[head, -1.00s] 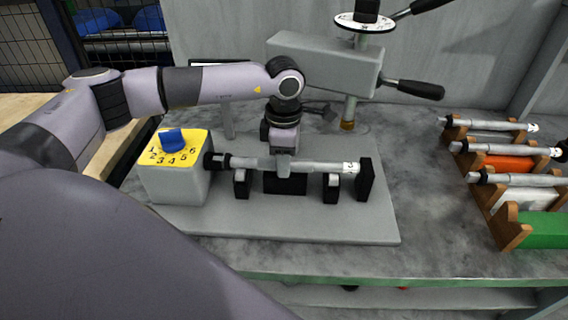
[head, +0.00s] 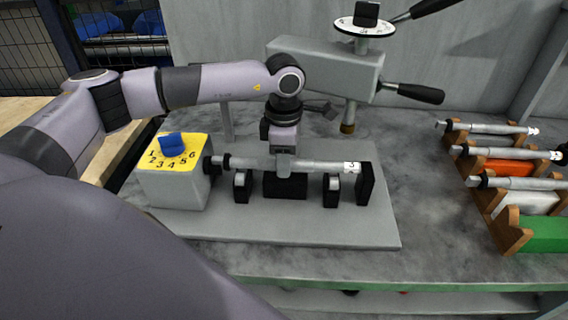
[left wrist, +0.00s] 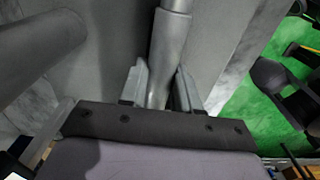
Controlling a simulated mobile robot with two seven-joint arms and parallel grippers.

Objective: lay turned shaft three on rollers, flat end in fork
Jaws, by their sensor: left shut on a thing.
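Turned shaft three (head: 315,166), grey with a white label marked 3 near its right end, lies roughly level, left to right, in the head view. My left gripper (head: 284,168) is shut on its middle from above. In the left wrist view the shaft (left wrist: 170,45) runs between the two fingers (left wrist: 160,90). The shaft is over two black roller supports (head: 242,186) and (head: 332,190); I cannot tell whether it touches them. Its left end is at the dark fork (head: 208,165) on the grey headstock (head: 175,188); whether the flat is inside is unclear. My right gripper is not in view.
A black end stop (head: 365,185) stands by the shaft's right end. A blue knob (head: 171,144) sits on the headstock's yellow dial. A grey press head with black handles (head: 415,93) rises behind. A wooden rack (head: 511,233) with several shafts is at right.

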